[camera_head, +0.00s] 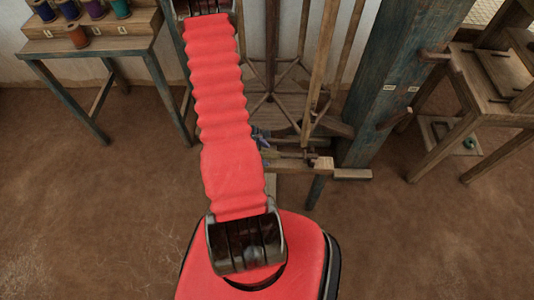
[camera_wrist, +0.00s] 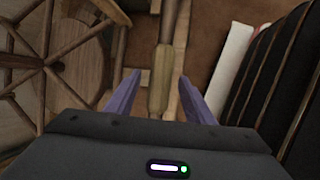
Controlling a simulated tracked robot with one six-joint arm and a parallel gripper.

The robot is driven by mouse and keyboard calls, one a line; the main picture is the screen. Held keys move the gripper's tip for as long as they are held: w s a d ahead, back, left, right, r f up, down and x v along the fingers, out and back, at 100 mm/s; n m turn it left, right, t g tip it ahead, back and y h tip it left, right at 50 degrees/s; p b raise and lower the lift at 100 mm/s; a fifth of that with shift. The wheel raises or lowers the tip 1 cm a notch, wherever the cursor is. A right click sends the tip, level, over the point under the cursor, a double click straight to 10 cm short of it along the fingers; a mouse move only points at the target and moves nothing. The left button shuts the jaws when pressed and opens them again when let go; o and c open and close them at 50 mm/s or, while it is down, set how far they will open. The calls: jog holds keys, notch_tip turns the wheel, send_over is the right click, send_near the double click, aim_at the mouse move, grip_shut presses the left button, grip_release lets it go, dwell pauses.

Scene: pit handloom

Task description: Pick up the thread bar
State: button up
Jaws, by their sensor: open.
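A wooden bar, which looks like the thread bar (camera_wrist: 160,82), runs from the top middle of the wrist view down between my fingers. It has a thin darker shaft above and a thicker, paler lower part. My gripper (camera_wrist: 159,76) is open, with one purple finger on each side of the thick part. Clear gaps show between the bar and both fingers, so it is not gripped. The bar's lower end is hidden behind the gripper body. In the head view my red arm reaches up and away, and I cannot make out the bar for certain there.
A spoked wooden wheel (camera_wrist: 50,65) lies left of my gripper in the wrist view. In the head view, a blue-grey post (camera_head: 385,90) stands to the right of my arm. A table (camera_head: 95,48) with thread spools is at the left. Brown floor is open at the front.

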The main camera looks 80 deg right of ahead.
aim_at(264, 154)
grip_shut()
dwell(0.6)
jog(key=shift+r, duration=0.2)
notch_tip(264, 154, up, 10)
jog(key=shift+f, duration=0.15)
dwell(0.6)
dwell(0.6)
